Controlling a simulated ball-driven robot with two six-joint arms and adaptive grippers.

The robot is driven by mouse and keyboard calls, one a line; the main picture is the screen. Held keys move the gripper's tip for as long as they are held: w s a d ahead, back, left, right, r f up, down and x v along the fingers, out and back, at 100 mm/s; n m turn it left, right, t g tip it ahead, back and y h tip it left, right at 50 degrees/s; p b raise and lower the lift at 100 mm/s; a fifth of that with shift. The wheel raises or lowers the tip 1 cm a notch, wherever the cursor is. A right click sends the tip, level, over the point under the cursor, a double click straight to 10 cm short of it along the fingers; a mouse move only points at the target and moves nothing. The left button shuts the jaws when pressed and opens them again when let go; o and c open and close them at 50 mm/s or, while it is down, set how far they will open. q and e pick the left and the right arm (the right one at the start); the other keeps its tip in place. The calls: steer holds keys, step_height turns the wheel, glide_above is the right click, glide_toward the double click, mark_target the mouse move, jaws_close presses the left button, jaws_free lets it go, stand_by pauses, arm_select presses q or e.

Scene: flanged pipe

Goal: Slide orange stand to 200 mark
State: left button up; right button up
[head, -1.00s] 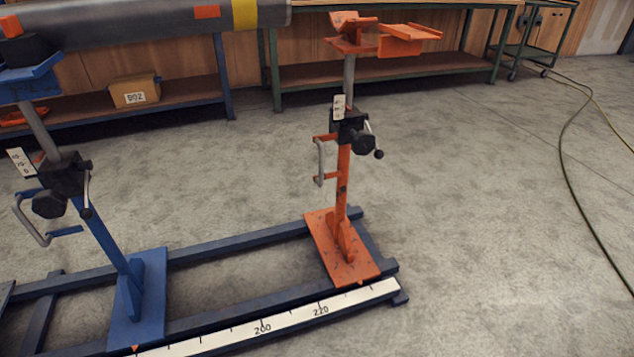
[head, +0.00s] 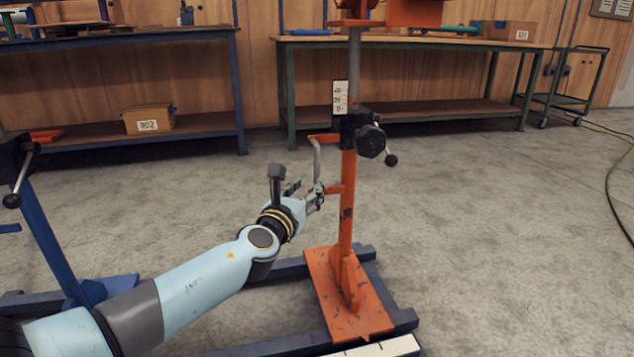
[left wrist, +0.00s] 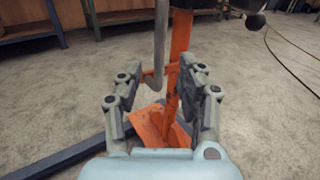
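The orange stand (head: 347,220) stands upright with its base plate (head: 325,290) across the dark rails near their right end. A grey bent handle (head: 317,158) juts from the left of its post. My left gripper (head: 318,193) reaches to the lower part of this handle. In the left wrist view, my left gripper (left wrist: 165,80) is open, with the handle (left wrist: 159,45) and the orange post (left wrist: 180,60) showing between and beyond its fingers. I cannot tell whether it touches the handle. The white scale (head: 385,348) shows only at the bottom edge; its numbers are hidden. My right gripper is out of view.
A blue stand (head: 48,225) is at the left on the same rails (head: 292,266). Workbenches line the back wall, with a box marked 902 (head: 149,119) on a lower shelf. A hose (head: 612,180) lies at far right. The floor right of the stand is clear.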

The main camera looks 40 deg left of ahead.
mark_target(315, 177)
arm_select(q)
steer(key=b+x, duration=0.1)
steer(key=x, duration=0.5)
steer(key=shift+f, duration=0.2)
steer(key=shift+w+a, duration=0.15)
steer(key=shift+w, duration=0.3)
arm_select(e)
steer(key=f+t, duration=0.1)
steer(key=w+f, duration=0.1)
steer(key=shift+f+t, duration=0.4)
arm_select(q)
steer(key=shift+c, duration=0.2)
jaws_close()
steer(key=shift+f, duration=0.1)
